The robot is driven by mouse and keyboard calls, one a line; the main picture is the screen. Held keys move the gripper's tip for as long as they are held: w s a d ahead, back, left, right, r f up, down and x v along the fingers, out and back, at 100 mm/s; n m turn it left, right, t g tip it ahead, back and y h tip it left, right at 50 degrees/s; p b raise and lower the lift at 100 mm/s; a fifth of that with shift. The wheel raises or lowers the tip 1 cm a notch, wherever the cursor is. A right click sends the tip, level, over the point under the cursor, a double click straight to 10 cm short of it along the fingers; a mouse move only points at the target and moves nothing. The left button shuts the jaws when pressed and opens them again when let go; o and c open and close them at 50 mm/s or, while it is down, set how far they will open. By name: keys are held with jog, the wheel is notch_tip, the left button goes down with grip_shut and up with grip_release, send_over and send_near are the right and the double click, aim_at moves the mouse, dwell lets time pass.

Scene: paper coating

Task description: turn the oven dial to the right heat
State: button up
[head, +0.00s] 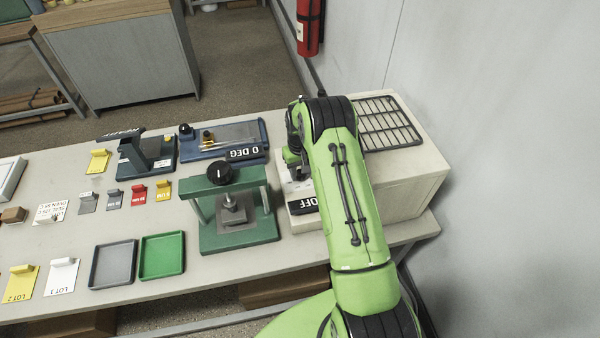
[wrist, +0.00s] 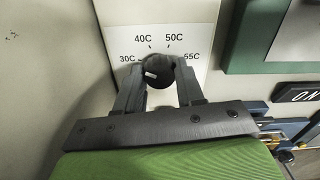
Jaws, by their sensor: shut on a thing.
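The oven (head: 405,185) is a cream box at the right end of the table. Its dial (wrist: 158,68) is a black round knob on a white panel (wrist: 188,20) marked 30C, 40C, 50C and 55C. The dial's white mark (wrist: 151,74) points left, a little below the 30C tick. My gripper (wrist: 160,80) is shut on the dial, one finger on each side. In the head view my green arm hides the dial and most of my gripper (head: 294,160).
A wire rack (head: 385,123) lies on the oven. A green press (head: 232,205) with a black knob stands close to its left. Cards, including a written one (head: 48,212), and green (head: 162,256) and grey trays (head: 113,264) lie farther left. A wall stands at the right.

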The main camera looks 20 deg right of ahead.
jog(key=m+b, duration=0.3)
jog(key=m, duration=0.3)
jog(key=shift+f+b, duration=0.1)
jog(key=shift+b, duration=0.3)
jog(key=m+b, duration=0.1)
jog(key=m, duration=0.3)
jog(key=shift+b, duration=0.3)
jog(key=m+b, duration=0.1)
jog(key=m, duration=0.2)
jog(key=shift+m, duration=0.3)
jog(key=m+b, duration=0.1)
jog(key=m, duration=0.2)
jog(key=shift+m+b, duration=0.3)
jog(key=shift+m, duration=0.1)
jog(key=m+b, duration=0.1)
jog(key=m, duration=0.2)
jog(key=m+b, duration=0.2)
jog(key=m, duration=0.2)
jog(key=shift+m+b, duration=0.95)
jog(key=shift+m, duration=0.95)
